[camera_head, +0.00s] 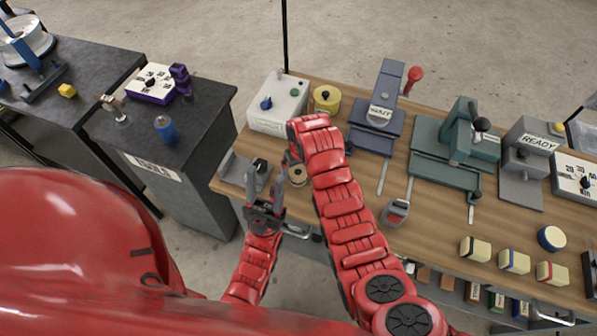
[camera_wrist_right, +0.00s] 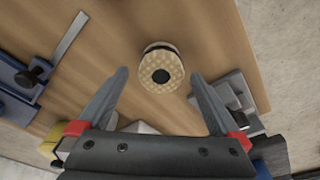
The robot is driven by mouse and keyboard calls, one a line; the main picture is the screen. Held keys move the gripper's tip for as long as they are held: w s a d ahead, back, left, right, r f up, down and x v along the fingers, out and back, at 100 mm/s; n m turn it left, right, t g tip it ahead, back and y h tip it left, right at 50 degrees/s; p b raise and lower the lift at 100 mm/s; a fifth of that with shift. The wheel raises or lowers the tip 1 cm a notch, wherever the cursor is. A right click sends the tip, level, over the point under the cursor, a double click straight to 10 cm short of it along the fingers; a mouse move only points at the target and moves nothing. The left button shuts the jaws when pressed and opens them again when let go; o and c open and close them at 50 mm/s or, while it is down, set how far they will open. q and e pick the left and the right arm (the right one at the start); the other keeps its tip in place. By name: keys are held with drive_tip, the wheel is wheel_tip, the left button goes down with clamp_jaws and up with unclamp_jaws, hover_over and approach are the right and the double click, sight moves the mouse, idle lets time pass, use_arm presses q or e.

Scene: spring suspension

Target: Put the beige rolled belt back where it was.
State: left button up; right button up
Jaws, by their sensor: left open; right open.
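A beige rolled belt (camera_head: 298,176) lies on the wooden bench near its left front part, partly covered by my right arm. My left gripper (camera_head: 265,188) is open and empty at the bench's front left edge.
A grey bracket (camera_head: 243,170) stands left of the roll. Green and grey machines, several blocks and a blue-rimmed roll (camera_head: 551,238) occupy the right.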

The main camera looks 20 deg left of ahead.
sight(300, 176)
drive_tip(key=r, duration=0.2)
drive_tip(key=r+b, duration=0.1)
drive_tip(key=r, duration=0.4)
drive_tip(key=shift+s+d+b, duration=0.3)
drive_tip(key=shift+d, duration=0.05)
drive_tip(key=r+p, duration=0.1)
drive_tip(key=p, duration=0.1)
drive_tip(key=r+p, duration=0.1)
drive_tip(key=shift+s+d+r+p, duration=0.2)
drive_tip(key=shift+s+r+p, duration=0.05)
drive_tip(key=shift+r+p, duration=0.1)
drive_tip(key=shift+f, duration=0.1)
